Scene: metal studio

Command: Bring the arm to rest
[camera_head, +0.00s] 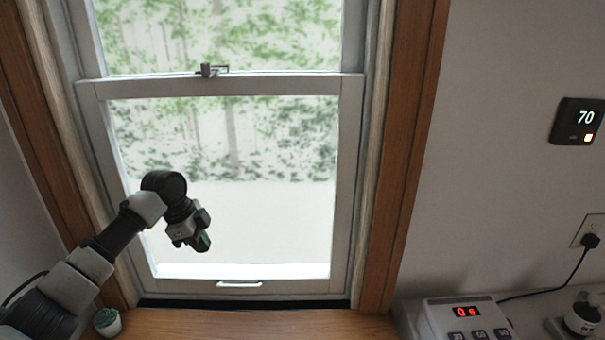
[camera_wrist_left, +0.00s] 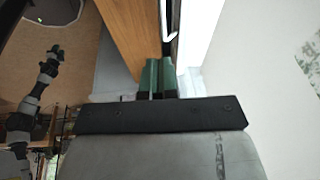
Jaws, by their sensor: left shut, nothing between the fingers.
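My left arm comes in from the left in the head view. My left gripper (camera_head: 203,242) hangs in front of the lower window sash, pointing down, shut and empty. In the left wrist view its two green fingers (camera_wrist_left: 159,78) are close together with nothing between them. The window (camera_head: 230,190) stands behind it, its lower sash handle (camera_head: 239,284) below and to the right of the gripper, apart from it. My right gripper does not show clearly in either view.
A wooden sill (camera_head: 240,322) runs below the window, with a small potted plant (camera_head: 107,321) at its left. At the right are a white device with a red display (camera_head: 466,318), a plugged-in cord (camera_head: 560,290) and a wall thermostat (camera_head: 577,121).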

